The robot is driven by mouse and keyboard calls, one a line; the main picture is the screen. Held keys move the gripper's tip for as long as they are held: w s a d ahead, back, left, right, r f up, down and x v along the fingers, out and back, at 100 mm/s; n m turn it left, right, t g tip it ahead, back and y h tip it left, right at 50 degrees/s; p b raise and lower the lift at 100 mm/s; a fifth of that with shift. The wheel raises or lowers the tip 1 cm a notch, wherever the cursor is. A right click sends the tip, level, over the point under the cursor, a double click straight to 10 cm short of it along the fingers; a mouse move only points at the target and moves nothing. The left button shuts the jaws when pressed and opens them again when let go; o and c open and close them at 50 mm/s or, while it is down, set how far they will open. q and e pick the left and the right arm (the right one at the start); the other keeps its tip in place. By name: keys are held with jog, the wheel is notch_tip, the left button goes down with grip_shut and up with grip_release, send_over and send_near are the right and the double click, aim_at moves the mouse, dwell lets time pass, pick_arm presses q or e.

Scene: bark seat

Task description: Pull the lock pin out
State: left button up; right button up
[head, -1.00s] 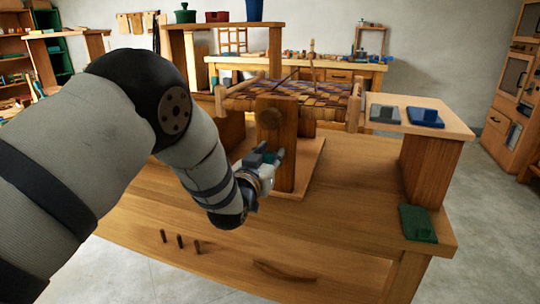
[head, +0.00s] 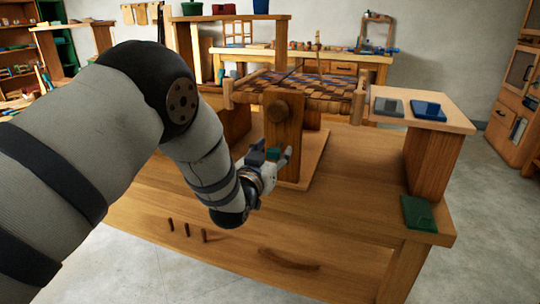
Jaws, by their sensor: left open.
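A wooden post (head: 284,140) stands on a base board on the bench and carries a round wooden knob (head: 278,111) on its front face. A woven seat frame (head: 305,90) rests at the top of the post. My left gripper (head: 277,162) is open in front of the post's lower part, below the knob. A small teal-green piece (head: 273,154) shows at its fingers. I cannot tell whether it is the lock pin or whether the fingers touch it. The arm and fingers hide part of the post's left edge. My right gripper is out of view.
The bench (head: 350,215) has free top to the right of the post. A green block (head: 419,213) lies at the bench's right end. A shelf board (head: 230,17) stands behind.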

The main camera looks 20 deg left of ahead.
pick_arm(q)
jog(key=s, duration=1.1)
jog(key=shift+s+a, duration=0.2)
jog(key=shift+s, duration=0.2)
jog(key=s+a+f+g+p, duration=0.2)
jog(key=s+f+g, duration=0.9)
jog(key=s+f, duration=0.95)
jog(key=s+f+g, duration=0.2)
jog(key=s+g, duration=0.1)
jog(key=s, duration=0.6)
jog(key=s+f+g+p, duration=0.1)
jog(key=s+f+g, duration=0.1)
jog(key=s, duration=0.7)
jog(key=s+f+g, duration=0.2)
jog(key=s+g, duration=0.2)
jog(key=s, duration=0.6)
jog(key=shift+a+n+g+y+p, duration=0.25)
jog(key=shift+n+g+y+p, duration=0.05)
jog(key=shift+n, duration=0.1)
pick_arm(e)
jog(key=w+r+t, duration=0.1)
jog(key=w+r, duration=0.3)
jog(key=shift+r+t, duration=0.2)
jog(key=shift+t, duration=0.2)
